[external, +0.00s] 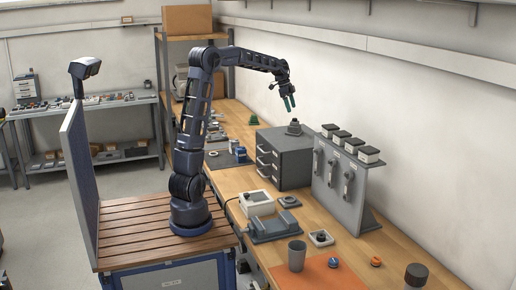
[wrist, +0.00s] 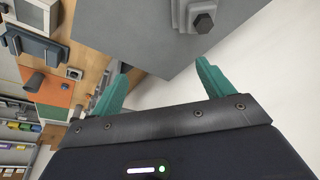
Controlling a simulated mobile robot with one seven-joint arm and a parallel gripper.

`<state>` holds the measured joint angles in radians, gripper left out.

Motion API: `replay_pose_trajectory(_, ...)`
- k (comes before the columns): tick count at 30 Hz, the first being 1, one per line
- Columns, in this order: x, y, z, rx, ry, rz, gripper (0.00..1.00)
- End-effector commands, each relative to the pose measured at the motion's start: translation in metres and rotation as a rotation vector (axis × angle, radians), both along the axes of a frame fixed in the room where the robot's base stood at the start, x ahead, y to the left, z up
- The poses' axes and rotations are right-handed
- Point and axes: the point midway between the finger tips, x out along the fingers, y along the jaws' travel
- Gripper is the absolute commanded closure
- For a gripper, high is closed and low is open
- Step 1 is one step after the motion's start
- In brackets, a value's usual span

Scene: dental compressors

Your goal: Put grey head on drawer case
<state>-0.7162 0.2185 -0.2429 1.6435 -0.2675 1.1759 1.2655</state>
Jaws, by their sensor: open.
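The grey drawer case (external: 292,166) stands on the workbench against the wall, its drawers with handles facing left. A small grey head (external: 294,129) with a dark top sits upright on the case's top. In the wrist view the head (wrist: 190,14) shows at the top edge, partly cut off, with a dark hexagonal knob, on the grey case top (wrist: 125,30). My gripper (external: 289,103) is open and empty, with green fingers, above the head and apart from it. In the wrist view my gripper (wrist: 162,66) has nothing between its fingers.
A grey stand (external: 340,185) with several dark-topped blocks and hanging handles is right of the case. A white box (external: 257,205), a blue-grey device (external: 275,228), a grey cup (external: 297,256) and an orange mat (external: 328,278) are in front. Shelving (external: 187,50) rises behind.

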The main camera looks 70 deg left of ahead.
Motion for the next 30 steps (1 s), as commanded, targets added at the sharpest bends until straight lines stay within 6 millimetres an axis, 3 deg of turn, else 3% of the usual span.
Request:
replay_pose_trajectory(1, -0.01, -0.022, 0.008, 0.014, 0.007, 0.016, 0.2)
replay_pose_trajectory(6, -0.047, -0.082, 0.021, 0.048, 0.029, 0.103, 0.2)
replay_pose_trajectory(15, -0.126, -0.167, 0.031, 0.089, 0.032, 0.263, 0.2)
replay_pose_trajectory(21, -0.186, -0.209, 0.026, 0.095, 0.013, 0.369, 0.2)
replay_pose_trajectory(30, -0.278, -0.252, 0.003, 0.068, -0.029, 0.522, 0.2)
